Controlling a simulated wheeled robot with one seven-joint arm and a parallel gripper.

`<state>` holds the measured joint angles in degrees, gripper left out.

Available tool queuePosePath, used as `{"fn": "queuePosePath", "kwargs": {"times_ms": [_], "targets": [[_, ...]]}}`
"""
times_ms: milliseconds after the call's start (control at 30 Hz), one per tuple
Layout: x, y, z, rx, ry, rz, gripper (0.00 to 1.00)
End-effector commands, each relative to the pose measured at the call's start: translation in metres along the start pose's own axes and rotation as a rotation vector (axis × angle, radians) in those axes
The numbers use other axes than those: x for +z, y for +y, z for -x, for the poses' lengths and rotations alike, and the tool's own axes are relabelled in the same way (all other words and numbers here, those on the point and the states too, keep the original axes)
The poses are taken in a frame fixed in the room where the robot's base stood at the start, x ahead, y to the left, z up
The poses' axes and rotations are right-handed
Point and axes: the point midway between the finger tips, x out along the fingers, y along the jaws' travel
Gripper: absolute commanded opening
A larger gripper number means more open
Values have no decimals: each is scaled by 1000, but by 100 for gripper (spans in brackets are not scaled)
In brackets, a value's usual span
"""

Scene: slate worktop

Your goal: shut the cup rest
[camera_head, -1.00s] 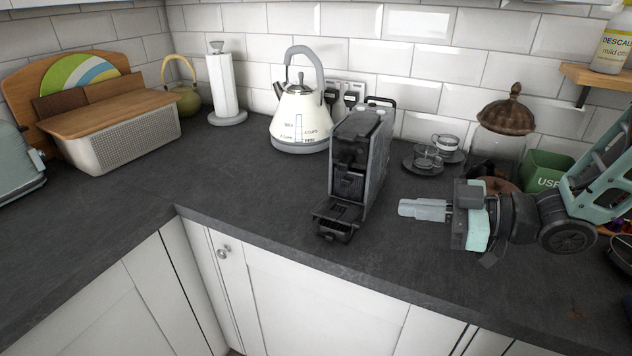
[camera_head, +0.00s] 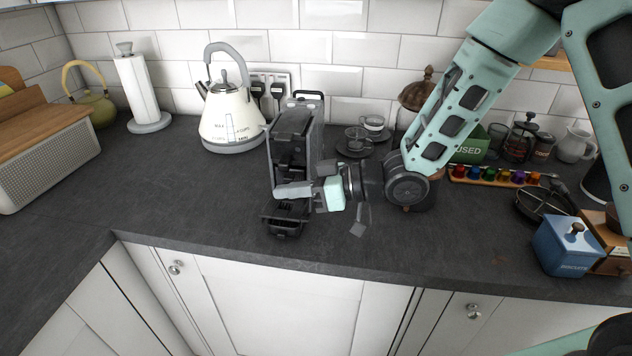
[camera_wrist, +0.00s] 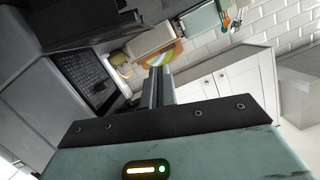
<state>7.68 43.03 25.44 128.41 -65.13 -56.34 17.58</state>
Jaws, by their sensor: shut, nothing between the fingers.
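The coffee machine (camera_head: 305,120) stands on the worktop, dark grey and upright. Its cup rest (camera_head: 284,222) is folded down and juts out from the front, low over the worktop. In the wrist view, a dark grille (camera_wrist: 85,75), which looks like the cup rest, lies left of the fingers. My gripper (camera_head: 280,190) is shut and empty, in front of the machine and just above the cup rest in the head view. Its fingers also show in the wrist view (camera_wrist: 158,82). I cannot tell whether they touch the machine. The fingers and wrist hide part of the machine's lower front.
A cream kettle (camera_head: 230,115) stands left of the machine. Glass cups on saucers (camera_head: 355,150) are behind to the right, near a lidded jar (camera_head: 416,93). Coloured capsules (camera_head: 495,175) and a blue box (camera_head: 566,246) sit further right. The worktop front left is clear.

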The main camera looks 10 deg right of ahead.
Motion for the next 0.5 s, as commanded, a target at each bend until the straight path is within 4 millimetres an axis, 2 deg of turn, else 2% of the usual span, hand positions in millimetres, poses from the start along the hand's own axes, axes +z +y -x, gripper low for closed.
{"fn": "queuePosePath", "kwargs": {"times_ms": [33,200,500], "targets": [[12,0,0,1,-6,-10,0],[29,0,-4,2,-4,-7,0],[37,1,-5,3,-3,-3,0]]}}
